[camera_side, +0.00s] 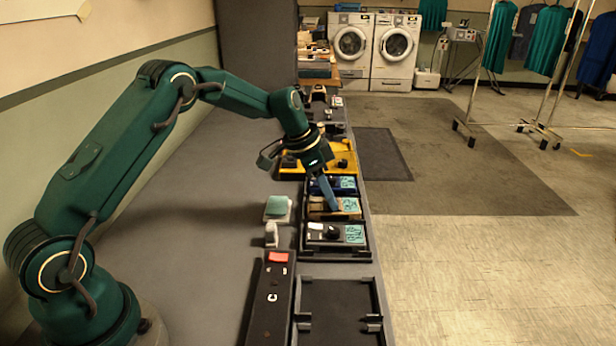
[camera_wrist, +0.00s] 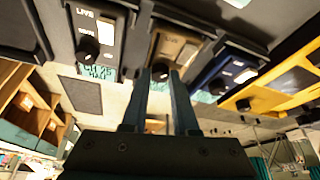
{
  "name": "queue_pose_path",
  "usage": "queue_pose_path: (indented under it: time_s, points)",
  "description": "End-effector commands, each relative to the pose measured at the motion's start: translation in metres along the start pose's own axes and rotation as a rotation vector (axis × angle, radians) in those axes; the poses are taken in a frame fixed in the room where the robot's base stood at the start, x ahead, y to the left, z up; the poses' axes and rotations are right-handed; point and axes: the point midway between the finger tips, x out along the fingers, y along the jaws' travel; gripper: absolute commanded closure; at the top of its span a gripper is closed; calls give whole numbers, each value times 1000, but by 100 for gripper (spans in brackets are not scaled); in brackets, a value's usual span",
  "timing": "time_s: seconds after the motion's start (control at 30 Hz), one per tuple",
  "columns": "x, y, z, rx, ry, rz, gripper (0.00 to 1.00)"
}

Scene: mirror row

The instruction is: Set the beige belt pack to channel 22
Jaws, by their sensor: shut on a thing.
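The beige belt pack (camera_side: 318,207) sits in a dark tray between a blue pack and a black pack in the side view. It also shows in the wrist view (camera_wrist: 178,28), with a light switch plate and a dark knob (camera_wrist: 160,71). My gripper (camera_side: 332,207) reaches down onto this pack, and in the wrist view its two fingers (camera_wrist: 160,76) are shut on the knob, one on each side. The beige pack's teal display (camera_side: 350,205) shows small writing that I cannot read. In the wrist view my fingers mostly hide it.
The black pack (camera_side: 335,234) beside it shows what looks like CH 25 on its display (camera_wrist: 96,71). The blue pack (camera_side: 344,183) stands close on the far side, with a yellow unit (camera_side: 345,160) beyond. An empty black tray (camera_side: 338,300) is nearer.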

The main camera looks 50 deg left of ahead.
Motion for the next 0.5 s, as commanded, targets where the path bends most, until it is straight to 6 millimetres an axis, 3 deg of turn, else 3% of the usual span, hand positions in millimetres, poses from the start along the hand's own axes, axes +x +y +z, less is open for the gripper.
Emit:
queue_pose_path:
  time_s: [0.2, 0.5]
  points:
    - [0, 2, -1, -147, 1, -61, 100]
    - [0, 2, -1, -185, 2, -77, 100]
